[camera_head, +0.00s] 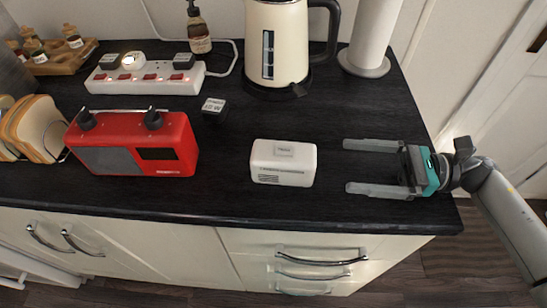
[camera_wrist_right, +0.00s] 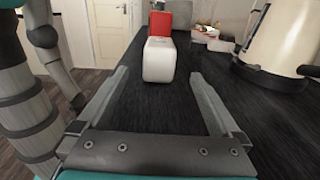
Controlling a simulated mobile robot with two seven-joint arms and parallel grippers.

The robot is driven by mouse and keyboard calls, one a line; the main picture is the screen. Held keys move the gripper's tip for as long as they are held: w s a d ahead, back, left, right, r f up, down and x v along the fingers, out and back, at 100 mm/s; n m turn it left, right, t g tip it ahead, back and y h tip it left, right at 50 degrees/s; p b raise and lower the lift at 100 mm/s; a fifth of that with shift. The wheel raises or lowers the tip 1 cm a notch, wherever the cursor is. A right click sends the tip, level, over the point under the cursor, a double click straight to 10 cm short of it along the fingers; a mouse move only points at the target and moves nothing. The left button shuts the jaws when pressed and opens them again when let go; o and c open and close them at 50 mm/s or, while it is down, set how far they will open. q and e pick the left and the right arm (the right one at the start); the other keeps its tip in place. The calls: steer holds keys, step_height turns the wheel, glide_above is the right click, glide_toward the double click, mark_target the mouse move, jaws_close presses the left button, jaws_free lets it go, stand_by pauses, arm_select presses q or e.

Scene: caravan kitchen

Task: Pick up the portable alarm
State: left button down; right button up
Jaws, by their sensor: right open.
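The portable alarm is most likely the small white box (camera_head: 283,164) with rounded edges, a grey label on top and slots low on its front. It stands on the dark worktop right of the middle in the head view. My right gripper (camera_head: 346,167) is open and empty to its right, fingers pointing left at the box with a clear gap. In the right wrist view the white box (camera_wrist_right: 159,60) lies ahead, between the lines of the open fingers (camera_wrist_right: 158,83) and beyond their tips. My left gripper is not in view.
A red radio (camera_head: 135,145) stands left of the box. A cream kettle (camera_head: 277,45), a soap bottle (camera_head: 198,30) and a paper roll stand (camera_head: 364,64) are at the back. The worktop's front edge is close.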

steer(key=p, duration=0.1)
glide_toward(284, 156)
steer(key=a, duration=0.1)
steer(key=a+f, duration=0.1)
steer(key=a, duration=0.1)
steer(key=w+a+f, duration=0.1)
steer(key=shift+w+a, duration=0.15)
steer(key=shift+a+r, duration=0.15)
steer(key=shift+a, duration=0.55)
steer(key=a, duration=0.2)
steer(key=a+p, duration=0.1)
steer(key=shift+w+a+r, duration=0.1)
steer(key=shift+a+r, duration=0.15)
steer(key=shift+a, duration=0.05)
steer(key=shift+a+f, duration=0.1)
steer(key=shift+a, duration=0.3)
steer(key=c, duration=1.4)
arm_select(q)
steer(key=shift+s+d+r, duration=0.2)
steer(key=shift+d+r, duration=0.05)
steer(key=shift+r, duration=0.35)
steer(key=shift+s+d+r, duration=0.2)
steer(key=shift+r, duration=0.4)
arm_select(e)
steer(key=shift+c, duration=0.6)
